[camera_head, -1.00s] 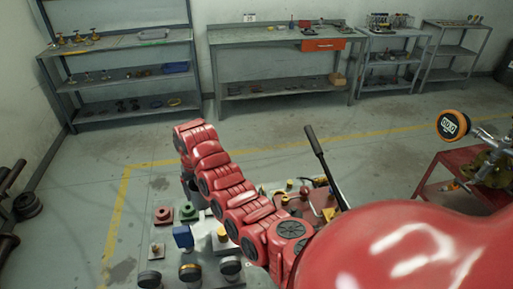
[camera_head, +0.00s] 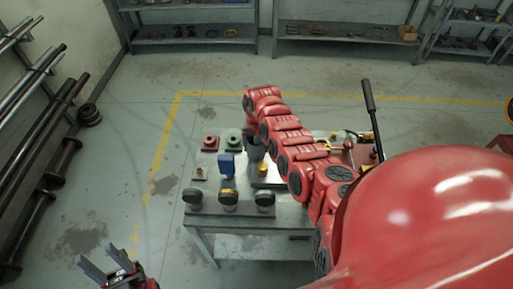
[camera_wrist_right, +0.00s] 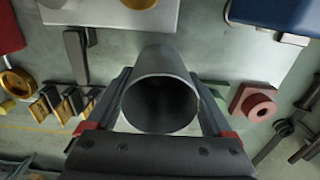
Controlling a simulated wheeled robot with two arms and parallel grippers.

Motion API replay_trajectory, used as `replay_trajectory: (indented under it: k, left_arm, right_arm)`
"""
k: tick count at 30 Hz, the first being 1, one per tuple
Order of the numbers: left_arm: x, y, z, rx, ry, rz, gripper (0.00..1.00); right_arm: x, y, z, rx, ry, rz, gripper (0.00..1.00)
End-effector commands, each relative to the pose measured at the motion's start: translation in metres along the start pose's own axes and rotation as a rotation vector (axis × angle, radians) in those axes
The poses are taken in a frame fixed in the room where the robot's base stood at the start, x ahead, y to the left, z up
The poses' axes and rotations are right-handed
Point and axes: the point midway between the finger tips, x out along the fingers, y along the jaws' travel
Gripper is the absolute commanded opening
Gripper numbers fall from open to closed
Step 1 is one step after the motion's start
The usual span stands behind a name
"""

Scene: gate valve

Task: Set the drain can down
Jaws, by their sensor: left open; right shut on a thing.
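The drain can (camera_head: 254,151) is a dark grey open cylinder over the workbench (camera_head: 213,217), near its back middle. In the right wrist view the can (camera_wrist_right: 163,62) stands between my right gripper's fingers, with its open mouth facing the camera. My right gripper (camera_head: 252,130) is shut on it, mostly hidden by my red arm in the head view. I cannot tell whether the can's bottom touches the bench. My left gripper (camera_head: 106,271) is open and empty at the lower left, off the bench.
A red flanged part (camera_head: 210,142), a green flanged part (camera_head: 234,139) and a blue block (camera_head: 226,165) stand left of the can. A long dark lever (camera_head: 373,120) rises at right. Racked bars (camera_head: 40,130) stand far left.

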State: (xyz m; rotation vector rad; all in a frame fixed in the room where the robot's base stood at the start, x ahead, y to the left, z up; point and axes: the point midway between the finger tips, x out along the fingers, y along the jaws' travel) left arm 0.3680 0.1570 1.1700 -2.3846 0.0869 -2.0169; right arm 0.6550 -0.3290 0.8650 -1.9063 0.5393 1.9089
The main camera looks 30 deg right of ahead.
Motion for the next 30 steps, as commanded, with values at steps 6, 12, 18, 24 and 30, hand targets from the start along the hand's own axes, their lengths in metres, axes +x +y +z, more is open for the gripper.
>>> replay_trajectory:
  k: [6, 12, 18, 24, 30]
  left_arm:
    - [-0.002, 0.000, 0.000, 0.000, -0.001, 0.000, 0.50]
    - [-0.002, 0.000, 0.000, 0.000, 0.000, 0.000, 0.50]
    - [-0.005, 0.000, 0.001, 0.000, 0.000, 0.000, 0.50]
    - [-0.004, 0.000, 0.001, 0.000, -0.001, 0.000, 0.50]
    - [0.000, 0.000, 0.000, 0.000, 0.000, 0.000, 0.50]
  right_arm:
    - [0.019, 0.000, 0.001, 0.001, -0.002, 0.000, 0.21]
    - [0.019, 0.000, 0.000, 0.002, -0.001, -0.002, 0.21]
    - [0.023, 0.000, 0.001, 0.002, -0.001, -0.001, 0.89]
    - [0.022, 0.000, 0.001, 0.002, -0.001, -0.001, 1.00]
    - [0.017, 0.000, 0.000, 0.001, 0.000, -0.001, 1.00]
